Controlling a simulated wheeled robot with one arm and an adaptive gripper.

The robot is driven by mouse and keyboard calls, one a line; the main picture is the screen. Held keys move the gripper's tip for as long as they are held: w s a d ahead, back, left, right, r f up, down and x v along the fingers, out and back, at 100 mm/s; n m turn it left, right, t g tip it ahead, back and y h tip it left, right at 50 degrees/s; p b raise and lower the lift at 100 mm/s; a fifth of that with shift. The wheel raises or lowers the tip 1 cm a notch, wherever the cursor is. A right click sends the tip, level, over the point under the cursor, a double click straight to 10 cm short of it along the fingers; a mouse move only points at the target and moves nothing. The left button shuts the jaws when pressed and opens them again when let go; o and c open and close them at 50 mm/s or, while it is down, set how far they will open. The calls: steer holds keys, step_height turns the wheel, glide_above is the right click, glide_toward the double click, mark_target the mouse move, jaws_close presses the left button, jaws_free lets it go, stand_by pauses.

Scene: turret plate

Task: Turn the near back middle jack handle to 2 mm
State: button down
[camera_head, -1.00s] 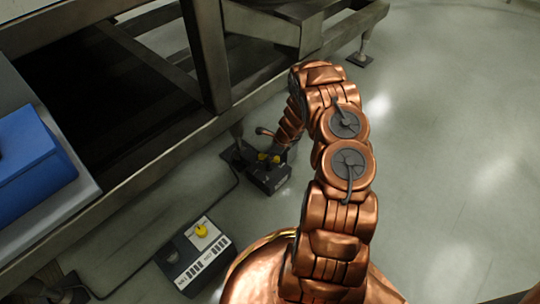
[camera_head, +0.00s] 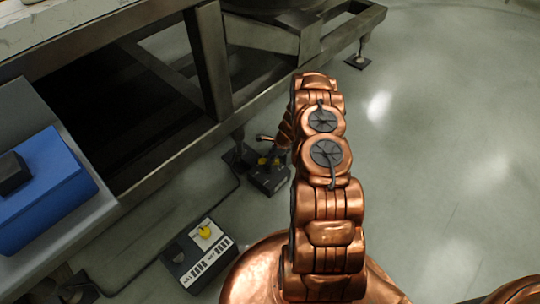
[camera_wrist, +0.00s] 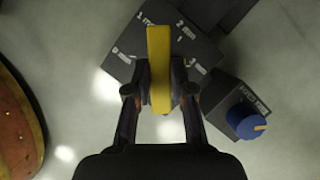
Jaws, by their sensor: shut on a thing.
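The yellow jack handle (camera_wrist: 159,50) stands out from a dark box (camera_wrist: 198,52) marked 0, 1 mm, 2 mm and 3 in the wrist view. Its upper end points between the 1 mm and 2 mm marks. My gripper (camera_wrist: 160,92) is shut on the handle, one finger on each side. In the head view, the dark jack box (camera_head: 268,181) sits on the floor by the frame's leg. My gripper there is largely hidden behind my copper arm, and the handle's details are too small to read.
A blue knob (camera_wrist: 246,121) with a yellow mark sits on a small dark block beside the jack box. A second box (camera_head: 196,256) with a yellow knob and white labels lies nearer on the floor. The metal frame (camera_head: 165,170) stands left; floor is clear right.

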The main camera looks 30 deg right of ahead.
steer(key=shift+n+g+p, duration=0.4)
steer(key=shift+n+p, duration=0.65)
steer(key=shift+n, duration=0.05)
steer(key=shift+n+y, duration=0.3)
steer(key=shift+n, duration=0.1)
steer(key=shift+w+n+g, duration=0.15)
steer(key=shift+n+g, duration=0.15)
steer(key=shift+n, duration=0.2)
steer(key=shift+f+n+g, duration=0.1)
steer(key=shift+n+g, duration=0.4)
steer(key=shift+n, duration=0.7)
steer(key=shift+n+g, duration=0.6)
steer(key=shift+n, duration=0.9)
steer(key=c, duration=1)
jaws_free()
